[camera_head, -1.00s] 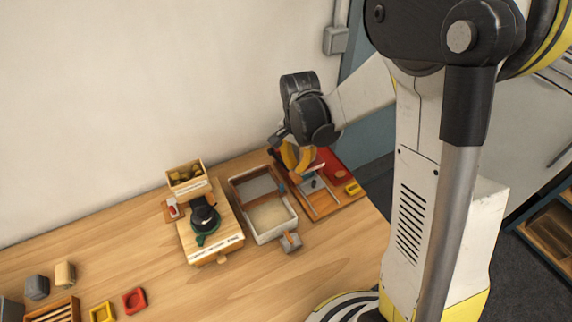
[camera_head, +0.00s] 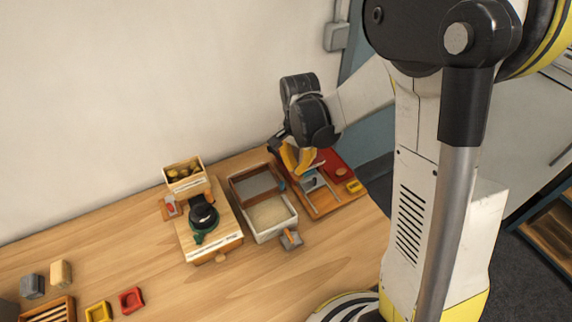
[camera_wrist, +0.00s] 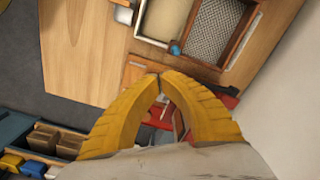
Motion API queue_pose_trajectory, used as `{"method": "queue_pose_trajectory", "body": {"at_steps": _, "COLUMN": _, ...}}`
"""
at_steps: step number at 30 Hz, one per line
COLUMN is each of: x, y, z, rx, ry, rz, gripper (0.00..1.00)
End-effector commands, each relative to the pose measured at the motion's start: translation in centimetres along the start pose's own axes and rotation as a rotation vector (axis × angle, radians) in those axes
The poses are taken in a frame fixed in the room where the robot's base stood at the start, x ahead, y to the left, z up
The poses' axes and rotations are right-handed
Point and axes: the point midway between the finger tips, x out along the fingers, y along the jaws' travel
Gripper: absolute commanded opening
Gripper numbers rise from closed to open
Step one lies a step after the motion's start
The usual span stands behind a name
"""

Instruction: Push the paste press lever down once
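My gripper (camera_head: 300,160) has yellow fingers and is over the wooden board (camera_head: 327,208) at the right end of the table. In the wrist view its fingertips (camera_wrist: 160,76) meet, with no object visibly held between them. A grey piece (camera_head: 312,181) stands on the board just below the fingers in the head view. It may belong to the paste press, but I cannot make out the lever for certain. In the wrist view the fingers hide much of the board, and pale and red parts show through the gap between them. I cannot tell whether the fingers touch anything.
Left of the board is a white-framed tray (camera_head: 293,222) with a mesh screen (camera_head: 254,184). Further left are a wooden stand (camera_head: 226,243) with a black and green device (camera_head: 203,216) and a crate of chestnuts (camera_head: 203,179).

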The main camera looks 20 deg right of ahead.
Motion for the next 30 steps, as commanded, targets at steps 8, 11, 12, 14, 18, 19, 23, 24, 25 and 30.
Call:
{"method": "queue_pose_trajectory", "body": {"at_steps": 8, "x": 0.2, "y": 0.0, "z": 0.0, "rx": 0.0, "ry": 0.0, "rz": 0.0, "gripper": 0.0}}
{"method": "queue_pose_trajectory", "body": {"at_steps": 11, "x": 0.3, "y": 0.0, "z": 0.0, "rx": 0.0, "ry": 0.0, "rz": 0.0, "gripper": 0.0}}
{"method": "queue_pose_trajectory", "body": {"at_steps": 12, "x": 0.5, "y": 0.0, "z": 0.0, "rx": 0.0, "ry": 0.0, "rz": 0.0, "gripper": 0.0}}
{"method": "queue_pose_trajectory", "body": {"at_steps": 14, "x": 0.9, "y": 0.0, "z": 0.0, "rx": 0.0, "ry": 0.0, "rz": 0.0, "gripper": 0.0}}
{"method": "queue_pose_trajectory", "body": {"at_steps": 18, "x": 2.1, "y": 0.0, "z": 0.0, "rx": 0.0, "ry": 0.0, "rz": 0.0, "gripper": 0.0}}
{"method": "queue_pose_trajectory", "body": {"at_steps": 19, "x": 2.3, "y": 0.0, "z": 0.0, "rx": 0.0, "ry": 0.0, "rz": 0.0, "gripper": 0.0}}
{"method": "queue_pose_trajectory", "body": {"at_steps": 23, "x": 2.5, "y": 0.0, "z": 0.0, "rx": 0.0, "ry": 0.0, "rz": 0.0, "gripper": 0.0}}
{"method": "queue_pose_trajectory", "body": {"at_steps": 24, "x": 2.5, "y": 0.0, "z": 0.0, "rx": 0.0, "ry": 0.0, "rz": 0.0, "gripper": 0.0}}
{"method": "queue_pose_trajectory", "body": {"at_steps": 25, "x": 2.4, "y": 0.0, "z": 0.0, "rx": 0.0, "ry": 0.0, "rz": 0.0, "gripper": 0.0}}
{"method": "queue_pose_trajectory", "body": {"at_steps": 30, "x": 2.4, "y": 0.0, "z": 0.0, "rx": 0.0, "ry": 0.0, "rz": 0.0, "gripper": 0.0}}
